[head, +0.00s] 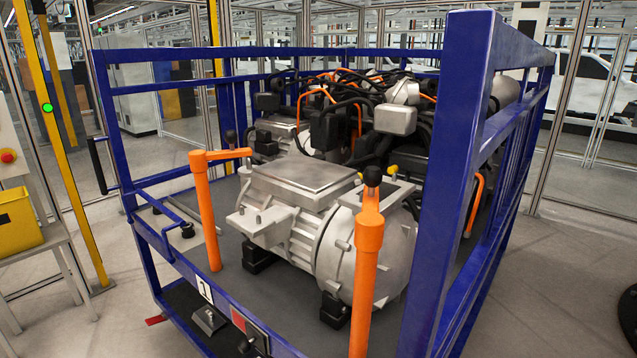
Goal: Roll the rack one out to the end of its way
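Rack one is a blue-framed cart (455,180) with a small plate (204,290) marked "1" on its front lower edge. It fills the middle of the head view. A silver drive unit (330,230) with black and orange cables sits on its dark deck. Two orange posts (207,215) with arms stand at the front of the deck; the right one (367,260) has a black knob. Neither of my grippers is in view. The rack's wheels are mostly hidden.
A yellow bin (18,222) stands on a bench at the left, beside a yellow post (62,150) with a green light. Mesh fencing and metal posts stand behind. Grey floor is clear at the right (570,260), with a dark, cut-off object (628,315) at the edge.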

